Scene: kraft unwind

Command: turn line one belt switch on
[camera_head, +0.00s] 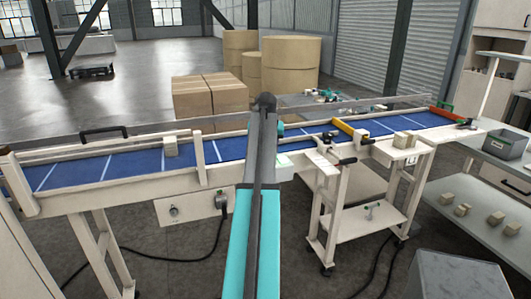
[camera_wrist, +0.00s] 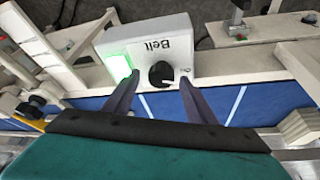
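A white switch box (camera_wrist: 180,45) marked "Belt", upside down in the wrist view, sits at the edge of the blue conveyor. It carries a black rotary knob (camera_wrist: 161,74) and a green lamp (camera_wrist: 118,66) that looks lit. My gripper (camera_wrist: 150,86) is open, its two dark fingers apart at either side of the knob, with nothing held. I cannot tell whether they touch it. In the head view a greenish-white part of the box (camera_head: 284,161) shows beside my arm, which hides the rest and most of my gripper. No line number is readable.
The blue belt (camera_head: 120,166) runs left to right with a small block (camera_head: 171,148) on it. Another box with a knob (camera_head: 174,211) is on the conveyor's front. A white cart (camera_head: 365,215) stands right of my arm. Cartons (camera_head: 210,97) stand behind.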

